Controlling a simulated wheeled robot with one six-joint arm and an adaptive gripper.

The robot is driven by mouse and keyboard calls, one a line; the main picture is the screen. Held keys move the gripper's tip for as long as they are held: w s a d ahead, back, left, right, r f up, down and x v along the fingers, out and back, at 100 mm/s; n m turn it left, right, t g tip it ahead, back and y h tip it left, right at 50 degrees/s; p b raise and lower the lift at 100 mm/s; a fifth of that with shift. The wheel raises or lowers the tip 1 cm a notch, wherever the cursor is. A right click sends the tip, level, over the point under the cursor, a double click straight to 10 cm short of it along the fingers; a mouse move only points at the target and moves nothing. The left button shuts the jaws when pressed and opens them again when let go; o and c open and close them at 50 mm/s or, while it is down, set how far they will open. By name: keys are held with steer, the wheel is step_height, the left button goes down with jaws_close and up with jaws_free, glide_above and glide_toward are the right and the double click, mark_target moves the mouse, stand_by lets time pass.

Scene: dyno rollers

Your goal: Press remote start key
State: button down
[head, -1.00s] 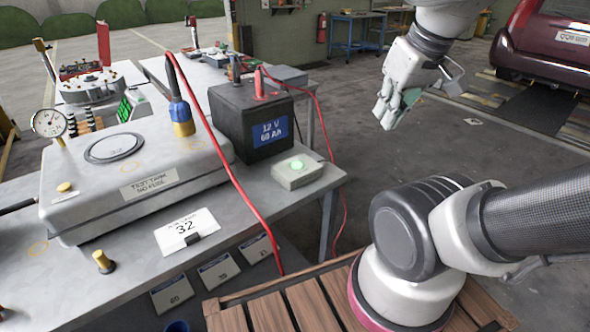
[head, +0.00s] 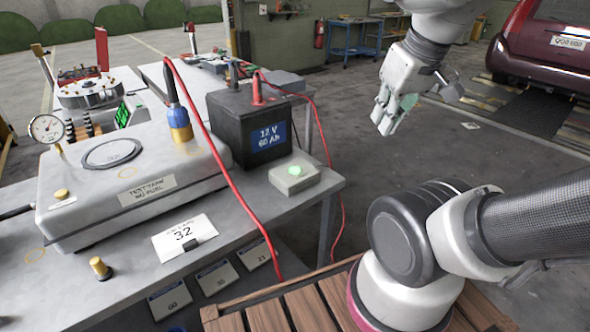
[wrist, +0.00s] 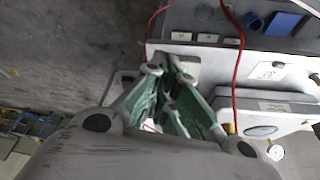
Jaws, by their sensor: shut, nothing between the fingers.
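A small grey box with a lit green round button (head: 297,171) sits on the near right corner of the grey bench, in front of a black battery (head: 251,125). It appears to be the remote start key, though no label on it can be read. My gripper (head: 385,122) is shut and empty, raised in the air to the right of the box and apart from it. In the wrist view, my gripper's green-padded fingers (wrist: 170,78) point toward the bench and hide part of what lies beyond. The button cannot be made out there.
Open floor lies below my gripper. A dark red car (head: 535,55) is at far right.

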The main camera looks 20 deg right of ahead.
steer(key=n+g, duration=0.3)
steer(key=g, duration=0.1)
glide_above(292, 166)
steer(key=s, duration=0.1)
step_height(292, 166, down, 5)
steer(key=shift+a, duration=0.3)
step_height(292, 166, down, 14)
steer(key=shift+r, duration=0.1)
